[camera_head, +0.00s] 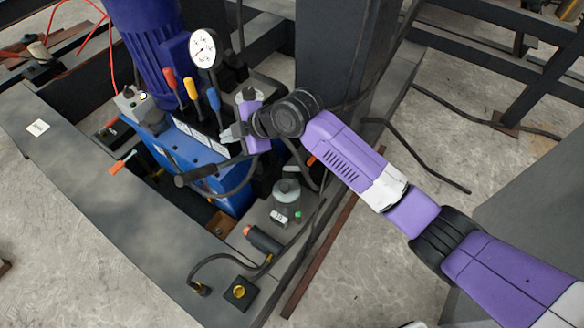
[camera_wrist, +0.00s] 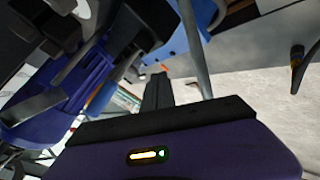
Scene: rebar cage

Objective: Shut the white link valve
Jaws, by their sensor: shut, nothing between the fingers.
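My gripper (camera_head: 228,135) is shut and empty at the front of the blue hydraulic unit (camera_head: 195,155), just below the blue-handled lever (camera_head: 214,99). In the wrist view its dark fingers (camera_wrist: 157,90) stick up beyond my purple housing. A grey rod (camera_wrist: 192,45) runs close beside them on the right; I cannot tell whether they touch. No valve is clearly recognisable as the white link valve. A grey fitting with a small white tag (camera_head: 277,215) stands on the frame below my wrist. My gripper and wrist hide part of the unit behind them.
Red (camera_head: 170,79) and yellow (camera_head: 190,88) levers stand beside the blue one, under a white gauge (camera_head: 202,48). A black-gripped bar (camera_head: 197,174) juts out just below my gripper. A dark post (camera_head: 330,50) rises behind my wrist. Hoses and cables cross the area. Open concrete floor (camera_head: 445,110) lies right.

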